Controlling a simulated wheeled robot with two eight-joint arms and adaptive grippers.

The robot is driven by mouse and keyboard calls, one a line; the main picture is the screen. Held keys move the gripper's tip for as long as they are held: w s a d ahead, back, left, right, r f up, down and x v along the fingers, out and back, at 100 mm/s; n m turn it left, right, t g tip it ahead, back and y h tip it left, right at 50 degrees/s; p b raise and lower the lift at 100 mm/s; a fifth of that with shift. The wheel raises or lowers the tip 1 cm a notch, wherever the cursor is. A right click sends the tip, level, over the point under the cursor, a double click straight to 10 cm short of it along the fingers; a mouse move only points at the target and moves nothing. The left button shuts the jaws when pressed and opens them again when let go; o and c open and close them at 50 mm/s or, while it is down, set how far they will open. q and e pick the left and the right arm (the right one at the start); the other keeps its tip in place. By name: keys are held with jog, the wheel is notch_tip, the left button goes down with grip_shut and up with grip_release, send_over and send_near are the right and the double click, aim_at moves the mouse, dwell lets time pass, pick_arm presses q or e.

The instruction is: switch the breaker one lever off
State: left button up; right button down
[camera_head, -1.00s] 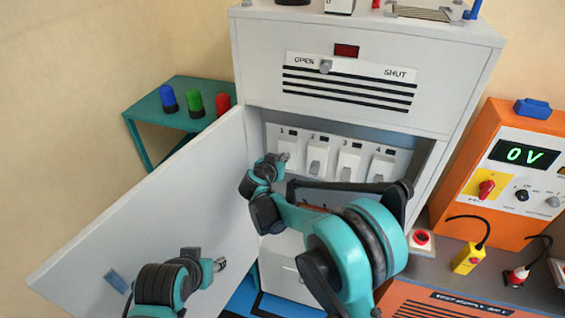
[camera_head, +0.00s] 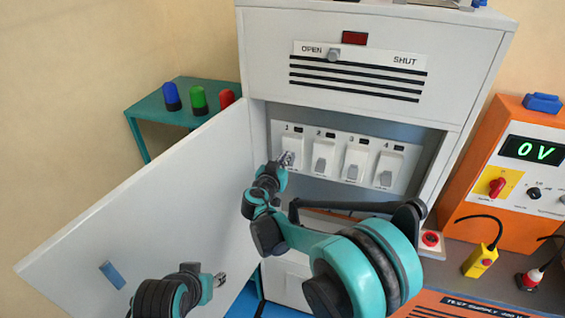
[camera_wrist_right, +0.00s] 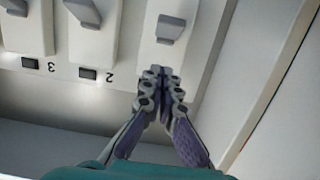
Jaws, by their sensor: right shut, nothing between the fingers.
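Breaker one (camera_head: 294,144) is the leftmost white breaker in the open cabinet, under the label 1. Its grey lever (camera_wrist_right: 171,28) shows in the right wrist view, where the row appears upside down. In the head view that lever is mostly hidden by my right gripper (camera_head: 288,159). The right gripper is shut and empty. In the wrist view its fingertips (camera_wrist_right: 157,72) are over the number end of breaker one, short of the lever; I cannot tell if they touch the breaker. My left gripper (camera_head: 220,279) is in front of the cabinet door, too small to read.
Breakers two (camera_head: 324,152), three (camera_head: 354,160) and four (camera_head: 387,165) stand to the right. The open door (camera_head: 150,205) is on the left. A cabinet side wall (camera_wrist_right: 265,80) is close beside breaker one. An orange supply (camera_head: 510,185) stands at right.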

pick_arm(q)
jog(key=shift+s+a+f+b, duration=0.1)
jog(key=shift+f+b, duration=0.1)
jog(key=shift+b, duration=0.3)
pick_arm(e)
jog(key=s+a+f, duration=0.1)
jog(key=s+a, duration=0.2)
jog(key=s, duration=0.6)
jog(key=shift+s+f, duration=0.25)
jog(key=shift+f, duration=0.15)
pick_arm(q)
jog(key=shift+s, duration=0.1)
pick_arm(e)
jog(key=shift+s+a, duration=0.1)
